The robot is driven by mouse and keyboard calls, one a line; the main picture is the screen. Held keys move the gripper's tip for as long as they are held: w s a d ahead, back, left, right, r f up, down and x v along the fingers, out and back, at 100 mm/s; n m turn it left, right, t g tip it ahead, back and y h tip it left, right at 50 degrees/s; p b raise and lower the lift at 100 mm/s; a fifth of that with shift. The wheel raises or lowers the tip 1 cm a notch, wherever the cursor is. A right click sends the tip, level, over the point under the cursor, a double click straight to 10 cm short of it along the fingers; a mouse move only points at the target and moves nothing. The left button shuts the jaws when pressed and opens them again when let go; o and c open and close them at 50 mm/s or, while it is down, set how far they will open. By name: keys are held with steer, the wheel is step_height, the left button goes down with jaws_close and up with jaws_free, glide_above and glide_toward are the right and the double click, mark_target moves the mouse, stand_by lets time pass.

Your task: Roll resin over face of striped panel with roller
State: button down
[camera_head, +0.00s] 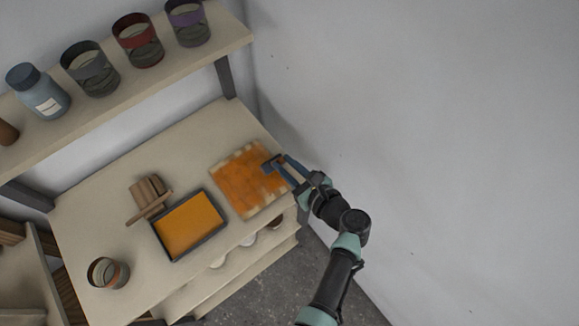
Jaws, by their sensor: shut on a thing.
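The striped panel (240,194) lies flat on the right part of the bench. Orange resin covers most of its face, with pale streaks and bare patches at its edges. My gripper (291,172) is shut on the handle of the roller (270,165). The roller's head is over the panel's upper right part and looks to be touching it, though contact is hard to tell. A dark-rimmed tray (228,233) of orange resin stands left of and below the panel.
The bench (110,215) also holds a wooden rack-like object (149,190) and a jar with an orange band (108,273). A shelf (150,75) above carries several jars and a blue bottle (40,92). A white wall (440,130) stands close on the right.

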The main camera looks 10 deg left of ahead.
steer(key=shift+w+a+f+b, duration=0.1)
steer(key=shift+w+a+b, duration=0.3)
steer(key=shift+w+a, duration=0.6)
steer(key=shift+w+a+r+b, duration=0.1)
steer(key=shift+w+a+b, duration=0.25)
steer(key=shift+w+a, duration=0.7)
steer(key=shift+w+a+f+b, duration=0.1)
steer(key=shift+w+a+b, duration=0.4)
steer(key=shift+a, duration=0.9)
step_height(320, 180, up, 6)
steer(key=p, duration=0.6)
steer(key=shift+w, duration=0.1)
steer(key=c, duration=1.4)
jaws_free()
jaws_close()
